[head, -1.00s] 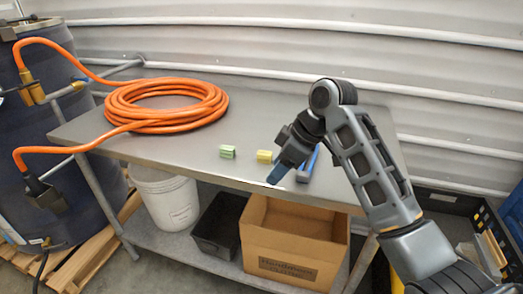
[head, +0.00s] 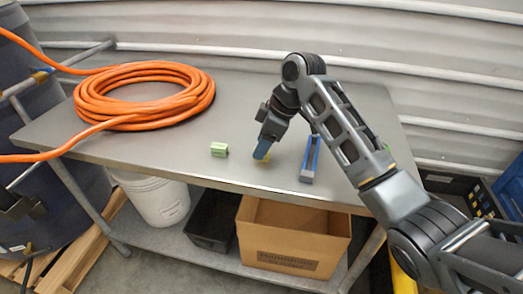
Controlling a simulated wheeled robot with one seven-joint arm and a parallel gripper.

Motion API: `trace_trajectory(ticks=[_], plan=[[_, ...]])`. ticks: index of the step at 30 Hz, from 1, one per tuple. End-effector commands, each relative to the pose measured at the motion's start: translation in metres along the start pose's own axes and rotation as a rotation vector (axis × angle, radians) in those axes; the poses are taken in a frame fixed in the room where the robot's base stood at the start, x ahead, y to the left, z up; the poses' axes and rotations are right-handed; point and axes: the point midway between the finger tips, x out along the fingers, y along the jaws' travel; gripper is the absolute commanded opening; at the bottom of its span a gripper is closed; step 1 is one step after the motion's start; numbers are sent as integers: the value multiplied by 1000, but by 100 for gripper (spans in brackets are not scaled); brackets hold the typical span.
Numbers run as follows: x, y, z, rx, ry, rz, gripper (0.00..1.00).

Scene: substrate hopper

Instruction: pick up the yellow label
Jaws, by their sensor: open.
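The yellow label (head: 265,161) lies on the grey metal table, mostly hidden behind my gripper's fingers; only a small yellow edge shows. My gripper (head: 262,153) is open and points down right at the label. The finger in front covers the label, so I cannot tell whether the fingers are around it or just above it. A small green block-like piece (head: 219,150) sits on the table to the left of my gripper. A blue and grey tool-like object (head: 309,160) lies to the right of it.
A coiled orange hose (head: 145,95) covers the table's (head: 240,100) left part. Below, the shelf holds a white bucket (head: 155,200), a black bin (head: 212,222) and an open cardboard box (head: 290,240). The table's front edge is close to my gripper. The table's back middle is clear.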

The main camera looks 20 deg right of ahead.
Motion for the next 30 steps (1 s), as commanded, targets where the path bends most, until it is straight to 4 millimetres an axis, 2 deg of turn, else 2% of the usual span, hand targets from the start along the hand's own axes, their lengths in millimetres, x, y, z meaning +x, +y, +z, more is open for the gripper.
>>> trace_trajectory(ticks=[3,6,13,30], plan=[[15,0,0,1,-1,-2,55],[22,0,0,1,0,-1,55],[23,0,0,0,1,0,55],[23,0,0,0,1,1,1]])
